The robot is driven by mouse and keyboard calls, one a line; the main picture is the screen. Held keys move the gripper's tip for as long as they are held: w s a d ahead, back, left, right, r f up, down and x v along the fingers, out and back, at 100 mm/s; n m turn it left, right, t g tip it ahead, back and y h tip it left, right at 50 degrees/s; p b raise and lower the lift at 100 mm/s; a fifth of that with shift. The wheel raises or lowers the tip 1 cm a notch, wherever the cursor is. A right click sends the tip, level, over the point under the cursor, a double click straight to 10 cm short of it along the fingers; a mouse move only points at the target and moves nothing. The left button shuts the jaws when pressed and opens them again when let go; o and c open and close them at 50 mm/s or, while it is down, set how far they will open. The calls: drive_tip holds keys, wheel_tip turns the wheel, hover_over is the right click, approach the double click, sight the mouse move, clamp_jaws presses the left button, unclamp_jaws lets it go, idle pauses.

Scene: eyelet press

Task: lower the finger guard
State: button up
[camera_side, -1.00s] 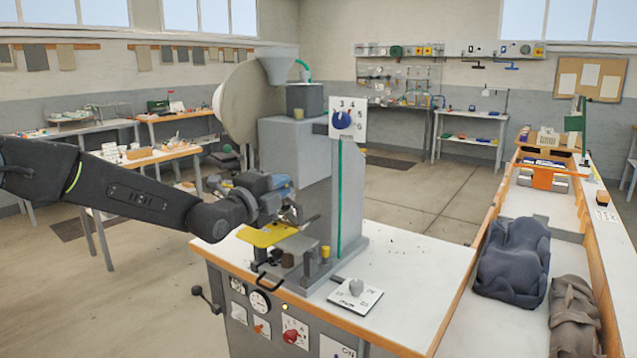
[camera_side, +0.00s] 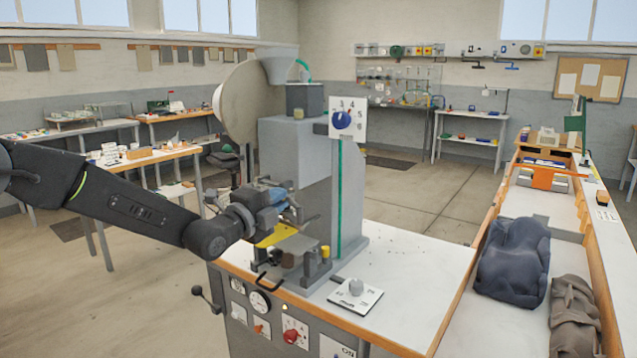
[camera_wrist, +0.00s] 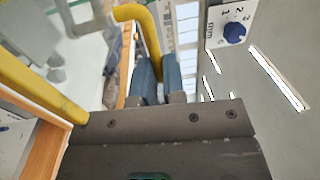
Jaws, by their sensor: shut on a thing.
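The finger guard (camera_side: 279,235) is a yellow piece at the front of the grey press (camera_side: 296,160), partly hidden behind my gripper (camera_side: 290,208). In the wrist view my gripper (camera_wrist: 158,80) shows two blue fingers, shut on the curved yellow bar of the guard (camera_wrist: 150,38). A second yellow bar (camera_wrist: 40,95) runs down the left of that view. In the side view the guard sits low, just above the grey work plate (camera_side: 297,244). The exact grip point and any gap under the guard are hidden there.
A numbered dial with a blue knob (camera_side: 341,119) is on the press. A black handle (camera_side: 268,281) sticks out in front.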

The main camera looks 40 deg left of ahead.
drive_tip(key=shift+f, duration=1.3)
drive_tip(key=shift+w+f, duration=0.2)
drive_tip(key=shift+f, duration=0.4)
drive_tip(key=shift+w+f, duration=0.25)
drive_tip(key=shift+f, duration=0.2)
drive_tip(key=o, duration=0.7)
